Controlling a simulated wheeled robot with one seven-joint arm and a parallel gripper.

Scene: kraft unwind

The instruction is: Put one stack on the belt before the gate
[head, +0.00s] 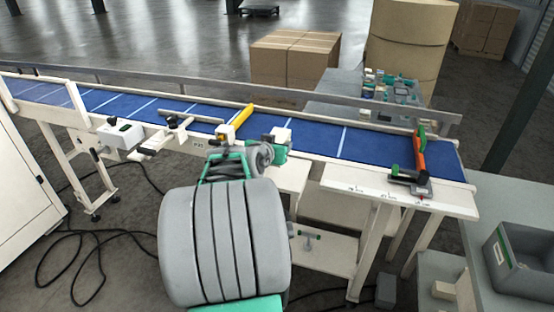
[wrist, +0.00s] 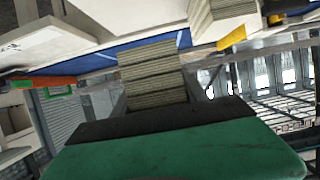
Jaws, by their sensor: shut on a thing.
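A layered grey-brown stack (wrist: 153,76) is between the fingers of my gripper (wrist: 155,102) in the wrist view, and the gripper is shut on it. In the head view the green end of my gripper (head: 278,146) is at the near edge of the blue belt (head: 320,140); my arm hides much of it, and the stack is hard to make out. A yellow bar (head: 240,118), apparently the gate, reaches over the belt to the left of my gripper. It also shows in the wrist view (wrist: 232,39).
An orange and green stop (head: 420,152) stands at the belt's right end, by a white side shelf (head: 370,186). A metal rail (head: 300,95) runs along the far side. A grey bin (head: 520,258) is at the lower right.

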